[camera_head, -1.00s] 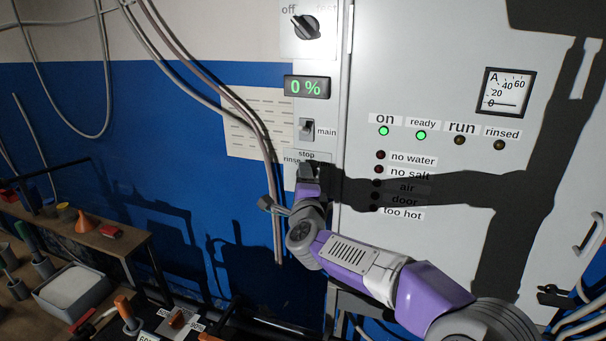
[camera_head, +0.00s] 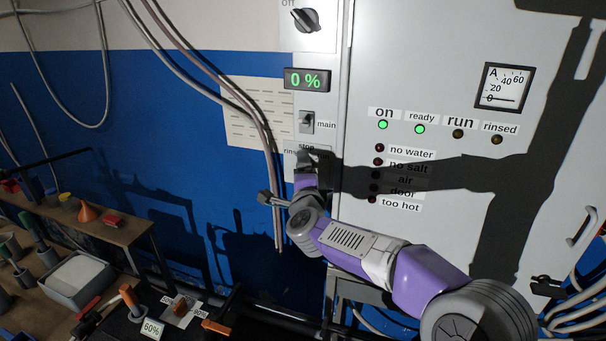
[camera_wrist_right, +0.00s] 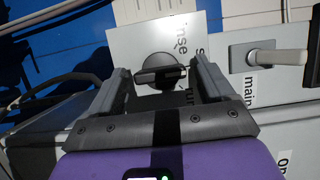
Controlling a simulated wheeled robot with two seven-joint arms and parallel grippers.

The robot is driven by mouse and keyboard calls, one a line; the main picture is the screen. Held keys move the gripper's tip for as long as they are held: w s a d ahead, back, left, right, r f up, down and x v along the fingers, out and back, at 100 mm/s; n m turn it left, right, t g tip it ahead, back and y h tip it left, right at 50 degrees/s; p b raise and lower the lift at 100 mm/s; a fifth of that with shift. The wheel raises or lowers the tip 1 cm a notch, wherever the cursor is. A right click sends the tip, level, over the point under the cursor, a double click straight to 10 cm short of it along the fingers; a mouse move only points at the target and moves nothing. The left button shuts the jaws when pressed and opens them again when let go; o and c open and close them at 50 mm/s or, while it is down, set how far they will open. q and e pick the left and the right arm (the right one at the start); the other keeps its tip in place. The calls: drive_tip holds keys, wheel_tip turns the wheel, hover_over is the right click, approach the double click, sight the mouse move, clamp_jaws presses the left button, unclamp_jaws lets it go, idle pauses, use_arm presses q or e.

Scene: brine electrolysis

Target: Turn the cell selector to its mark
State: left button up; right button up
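The cell selector is a dark round knob with a raised bar grip (camera_wrist_right: 160,74), on a light plate marked "stop", "rinse" and "run" in the right wrist view. In the head view its plate (camera_head: 291,147) shows at the cabinet's left edge, with the knob mostly hidden by my right gripper (camera_head: 309,160). The right gripper, also in the wrist view (camera_wrist_right: 163,80), is open, with one finger on each side of the knob. Gaps show between fingers and knob, so it is not gripped. The knob's exact pointing is unclear. My left gripper is not in view.
Above the selector are the main switch (camera_head: 307,122), a "0 %" display (camera_head: 306,79) and an off knob (camera_head: 306,19). Cables (camera_head: 262,120) hang close to the left. The "on" (camera_head: 383,125) and "ready" (camera_head: 420,129) lamps are green. A cluttered bench (camera_head: 130,247) stands lower left.

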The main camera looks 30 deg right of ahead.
drive_tip(key=b+v, duration=0.1)
drive_tip(key=v, duration=0.6)
drive_tip(key=shift+s+a, duration=0.15)
drive_tip(key=shift+s, duration=0.15)
idle(0.4)
